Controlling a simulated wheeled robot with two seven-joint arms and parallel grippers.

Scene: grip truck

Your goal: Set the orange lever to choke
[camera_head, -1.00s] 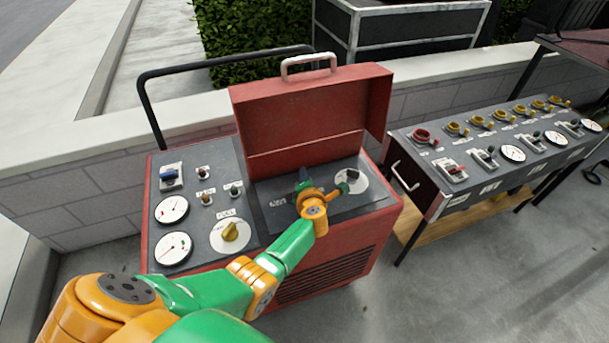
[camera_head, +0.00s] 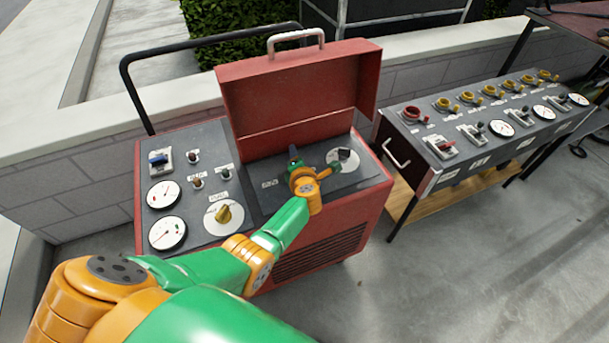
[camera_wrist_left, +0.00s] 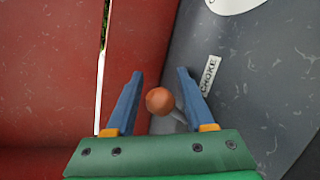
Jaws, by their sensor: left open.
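The orange lever's round knob (camera_wrist_left: 160,101) shows in the left wrist view, with a grey stem behind it. It sits between the two blue fingers of my left gripper (camera_wrist_left: 157,97), which are open with a gap on each side of the knob. A white CHOKE label (camera_wrist_left: 208,75) is on the grey panel just right of the right finger. In the head view my left gripper (camera_head: 294,158) is over the panel under the raised red lid, and it hides the lever. My right gripper is in neither view.
The red lid (camera_head: 300,90) stands open behind the gripper. A round white dial plate with a dark knob (camera_head: 344,160) lies close to the right. A yellow knob (camera_head: 223,213) and gauges (camera_head: 167,233) are on the left panel. A second control console (camera_head: 480,120) stands at the right.

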